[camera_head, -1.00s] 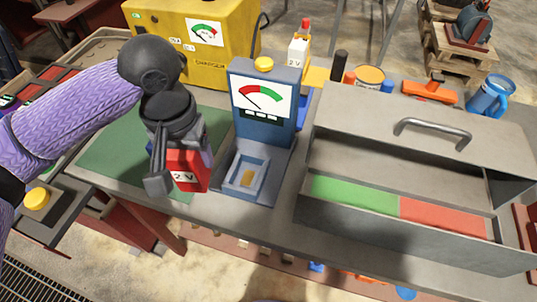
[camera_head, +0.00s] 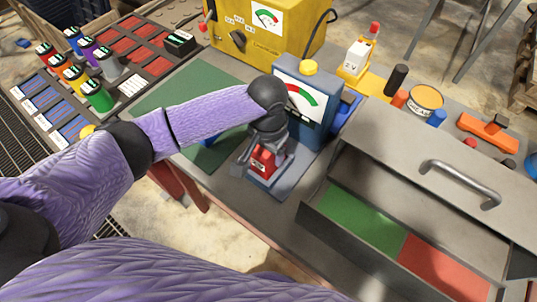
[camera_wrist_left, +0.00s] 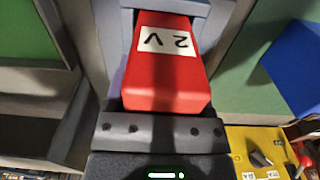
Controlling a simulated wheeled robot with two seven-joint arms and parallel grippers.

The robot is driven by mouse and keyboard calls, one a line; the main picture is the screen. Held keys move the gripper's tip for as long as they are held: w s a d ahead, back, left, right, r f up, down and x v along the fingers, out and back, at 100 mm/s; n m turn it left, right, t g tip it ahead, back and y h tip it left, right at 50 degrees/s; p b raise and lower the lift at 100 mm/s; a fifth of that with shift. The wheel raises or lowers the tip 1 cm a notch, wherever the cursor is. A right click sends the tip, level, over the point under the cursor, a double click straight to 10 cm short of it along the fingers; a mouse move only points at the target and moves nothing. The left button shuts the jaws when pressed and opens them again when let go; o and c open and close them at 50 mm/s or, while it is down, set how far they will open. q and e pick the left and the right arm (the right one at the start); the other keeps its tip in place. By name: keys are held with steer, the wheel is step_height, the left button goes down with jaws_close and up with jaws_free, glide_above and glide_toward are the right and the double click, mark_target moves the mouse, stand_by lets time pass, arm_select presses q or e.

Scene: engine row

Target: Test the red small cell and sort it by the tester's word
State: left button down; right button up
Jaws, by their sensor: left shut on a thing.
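The red cell (camera_head: 263,160), marked 2 V, is at the cradle (camera_head: 283,183) of the blue tester (camera_head: 312,132). My left gripper (camera_head: 264,148) is shut on it from above. The cell also fills the middle of the left wrist view (camera_wrist_left: 168,75), with the blue-grey cradle (camera_wrist_left: 190,8) around its far end. I cannot tell whether it is fully seated. The tester's dial (camera_head: 299,97) is partly hidden by my wrist, and its needle is not clearly readable. The sorting box has a green compartment (camera_head: 357,222) and a red compartment (camera_head: 440,265), both empty. My right gripper is out of view.
A rack of coloured cells (camera_head: 97,95) stands at the left. A yellow charger (camera_head: 262,45) is behind. The green mat (camera_head: 185,105) is partly under my arm.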

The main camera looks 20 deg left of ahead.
arm_select(q)
steer(key=shift+f, duration=0.4)
steer(key=shift+f, duration=0.1)
jaws_free()
step_height(320, 180, up, 12)
steer(key=p, duration=0.4)
